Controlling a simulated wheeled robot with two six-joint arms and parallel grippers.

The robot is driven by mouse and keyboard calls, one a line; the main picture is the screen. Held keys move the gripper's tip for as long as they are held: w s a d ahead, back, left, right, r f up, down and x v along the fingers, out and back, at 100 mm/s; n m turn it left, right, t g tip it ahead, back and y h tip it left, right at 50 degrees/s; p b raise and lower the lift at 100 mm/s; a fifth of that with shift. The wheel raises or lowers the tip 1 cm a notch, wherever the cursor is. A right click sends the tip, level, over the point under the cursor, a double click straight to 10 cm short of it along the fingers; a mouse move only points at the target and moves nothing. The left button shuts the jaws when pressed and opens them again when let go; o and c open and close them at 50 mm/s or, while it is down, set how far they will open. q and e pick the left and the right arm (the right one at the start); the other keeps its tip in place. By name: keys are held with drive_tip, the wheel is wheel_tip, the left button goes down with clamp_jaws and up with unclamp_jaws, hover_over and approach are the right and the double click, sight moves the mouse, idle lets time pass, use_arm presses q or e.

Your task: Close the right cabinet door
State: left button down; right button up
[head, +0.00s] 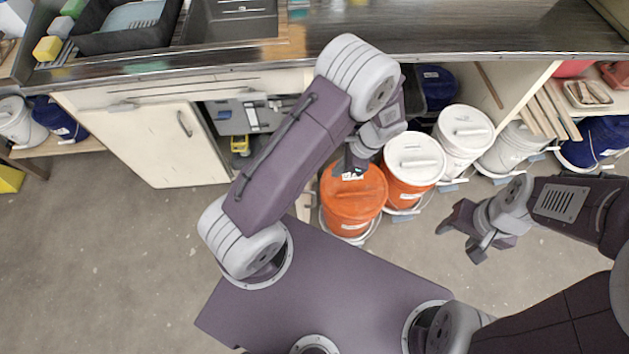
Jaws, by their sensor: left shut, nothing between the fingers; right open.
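The cabinet under the counter has a cream left door (150,145) with a dark handle, lying flush with the front. To its right the cabinet is open, and its grey interior (240,115) shows. The right door is mostly hidden behind my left arm. A narrow cream strip (305,206) shows between that arm and an orange bucket; it may be the door's edge, but I cannot tell. My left gripper (354,168) is shut and empty, over the orange bucket's lid in the picture. My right gripper (465,236) is open and empty over the floor at right.
The orange-lidded bucket (353,196) and a white-lidded orange bucket (414,160) stand right of the opening. Several white and blue buckets stand farther right. The dark counter (440,42) runs above. The floor (110,260) before the left door is clear.

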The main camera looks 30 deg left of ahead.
use_arm(q)
drive_tip(key=s+a+f, duration=0.3)
drive_tip(key=a+f, duration=0.4)
drive_tip(key=f, duration=0.2)
drive_tip(key=shift+a+b, duration=0.2)
drive_tip(key=shift+b, duration=0.25)
drive_tip(key=shift+f, duration=0.1)
